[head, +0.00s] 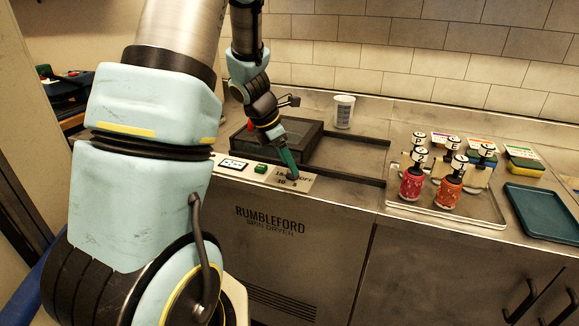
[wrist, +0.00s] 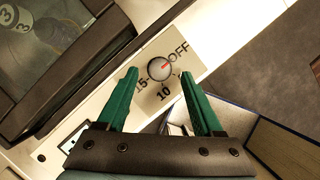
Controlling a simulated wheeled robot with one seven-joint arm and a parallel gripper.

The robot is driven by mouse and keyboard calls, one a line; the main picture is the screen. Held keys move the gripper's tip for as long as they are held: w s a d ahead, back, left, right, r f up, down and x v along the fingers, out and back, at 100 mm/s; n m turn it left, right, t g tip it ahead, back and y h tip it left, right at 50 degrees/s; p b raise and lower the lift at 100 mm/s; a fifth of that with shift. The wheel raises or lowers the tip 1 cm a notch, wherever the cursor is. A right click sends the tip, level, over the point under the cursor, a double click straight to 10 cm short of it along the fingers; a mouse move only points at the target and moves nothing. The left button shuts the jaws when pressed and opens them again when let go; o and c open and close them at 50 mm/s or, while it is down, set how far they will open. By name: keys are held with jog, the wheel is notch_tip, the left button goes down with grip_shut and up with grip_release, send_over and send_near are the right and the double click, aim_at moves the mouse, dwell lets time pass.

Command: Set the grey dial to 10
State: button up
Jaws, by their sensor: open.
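The grey dial (wrist: 159,69) is a small round knob on a beige label plate (wrist: 183,65). Its red pointer mark points up and right toward the word OFF. The numbers 10 and 15 are printed below and lower left of it. My gripper (wrist: 158,73) is open, with one green finger on each side of the dial in the wrist view; I cannot tell whether either finger touches it. In the head view my gripper (head: 291,173) is over the label plate on the spin dryer's (head: 280,235) top front edge, largely hiding the dial.
A green button (head: 260,168) and a small white panel (head: 233,163) lie left of the dial. The dryer's dark-framed lid (head: 302,140) stands behind. A white cup (head: 344,111) is farther back. A tray (head: 478,212) of bottles and a teal tray (head: 545,212) are at right.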

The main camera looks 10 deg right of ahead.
jog(key=shift+x, duration=1.05)
grip_shut()
